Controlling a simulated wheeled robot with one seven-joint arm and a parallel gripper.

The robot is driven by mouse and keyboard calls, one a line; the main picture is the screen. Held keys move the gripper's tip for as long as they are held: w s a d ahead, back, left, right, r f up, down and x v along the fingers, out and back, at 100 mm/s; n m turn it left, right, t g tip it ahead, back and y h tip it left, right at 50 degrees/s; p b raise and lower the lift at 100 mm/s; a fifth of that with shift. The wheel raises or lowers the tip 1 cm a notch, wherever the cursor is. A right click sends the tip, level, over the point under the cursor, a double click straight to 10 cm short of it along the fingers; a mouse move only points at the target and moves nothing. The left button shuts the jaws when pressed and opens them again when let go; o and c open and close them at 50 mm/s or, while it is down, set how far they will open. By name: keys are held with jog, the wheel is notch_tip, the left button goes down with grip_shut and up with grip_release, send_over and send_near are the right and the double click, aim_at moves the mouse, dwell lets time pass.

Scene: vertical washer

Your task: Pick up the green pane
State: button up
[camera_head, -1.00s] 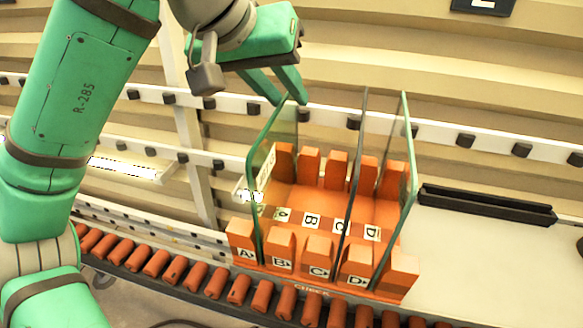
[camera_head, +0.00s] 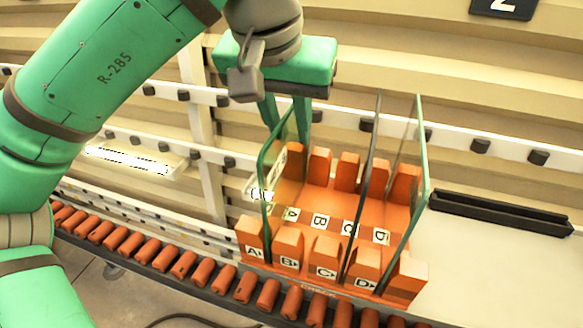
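An orange rack (camera_head: 330,198) with slots labelled A to D holds three upright panes. The left glass pane (camera_head: 277,165) has a green edge and stands between the A and B blocks. A dark pane (camera_head: 362,190) stands between the C and D blocks, seen nearly edge-on. The right pane (camera_head: 412,165), also green-edged, stands past the D block. My gripper (camera_head: 288,132) points down at the left pane's upper far corner. Its fingers are apart, one on each side of that pane's top edge in this view. Contact cannot be told.
The rack sits on a conveyor of orange rollers (camera_head: 195,269). A white surface (camera_head: 490,255) with a black bar-shaped holder (camera_head: 500,212) lies to the right. A white rail (camera_head: 455,137) with dark knobs runs behind, before a ribbed beige wall.

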aim_at(294, 145)
jog(key=shift+x, duration=2.6)
jog(key=shift+f, duration=0.1)
grip_shut()
